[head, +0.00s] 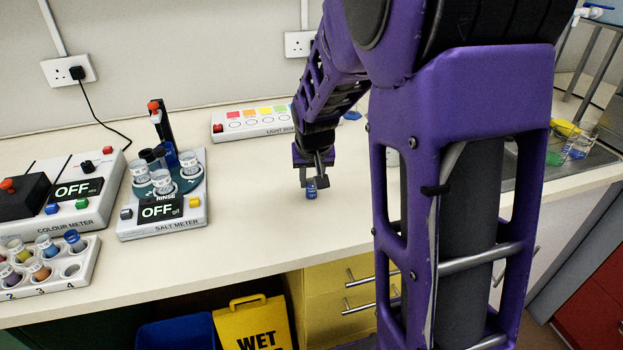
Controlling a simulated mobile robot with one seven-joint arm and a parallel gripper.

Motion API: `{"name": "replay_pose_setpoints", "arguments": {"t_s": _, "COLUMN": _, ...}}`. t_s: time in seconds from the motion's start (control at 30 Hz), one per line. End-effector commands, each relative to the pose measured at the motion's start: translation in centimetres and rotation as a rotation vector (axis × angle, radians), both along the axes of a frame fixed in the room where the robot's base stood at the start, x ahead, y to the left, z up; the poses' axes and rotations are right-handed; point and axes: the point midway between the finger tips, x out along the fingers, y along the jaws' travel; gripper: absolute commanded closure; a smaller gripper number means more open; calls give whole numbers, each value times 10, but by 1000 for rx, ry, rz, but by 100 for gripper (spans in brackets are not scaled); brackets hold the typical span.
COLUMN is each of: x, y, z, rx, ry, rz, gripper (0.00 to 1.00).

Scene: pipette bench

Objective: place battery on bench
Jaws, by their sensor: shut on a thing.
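A small blue battery (311,193) is in the jaws of my gripper (312,183), near the middle of the bench (250,213). My gripper points down and is shut on the battery's upper part. The battery looks upright. Its lower end is at or just above the bench top; I cannot tell whether it touches. My purple arm comes down from the upper right and hides part of the bench.
A salt meter (165,222), a colour meter (60,192) and a vial rack (50,272) stand at the left. A light box (252,122) is behind the gripper. The bench just left of the battery is clear. A sink area lies at the right.

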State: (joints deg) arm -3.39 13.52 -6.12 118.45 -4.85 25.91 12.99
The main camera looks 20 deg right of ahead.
Motion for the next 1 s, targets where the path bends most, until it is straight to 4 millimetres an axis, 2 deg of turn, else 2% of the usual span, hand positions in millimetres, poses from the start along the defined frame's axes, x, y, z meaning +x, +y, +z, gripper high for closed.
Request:
{"name": "replay_pose_setpoints", "arguments": {"t_s": 0.03, "x": 0, "y": 0, "z": -2, "rx": 0, "ry": 0, "rz": 0, "gripper": 67}}
{"name": "replay_pose_setpoints", "arguments": {"t_s": 0.2, "x": 0, "y": 0, "z": -1, "rx": 0, "ry": 0, "rz": 0, "gripper": 39}}
{"name": "replay_pose_setpoints", "arguments": {"t_s": 0.47, "x": 0, "y": 0, "z": -1, "rx": 0, "ry": 0, "rz": 0, "gripper": 39}}
{"name": "replay_pose_setpoints", "arguments": {"t_s": 0.6, "x": -1, "y": 0, "z": 7, "rx": 1, "ry": -2, "rz": 0, "gripper": 39}}
{"name": "replay_pose_setpoints", "arguments": {"t_s": 0.67, "x": -4, "y": 1, "z": 16, "rx": 0, "ry": -4, "rz": 1, "gripper": 39}}
{"name": "replay_pose_setpoints", "arguments": {"t_s": 1.0, "x": -31, "y": 7, "z": 83, "rx": 1, "ry": -4, "rz": 2, "gripper": 39}}
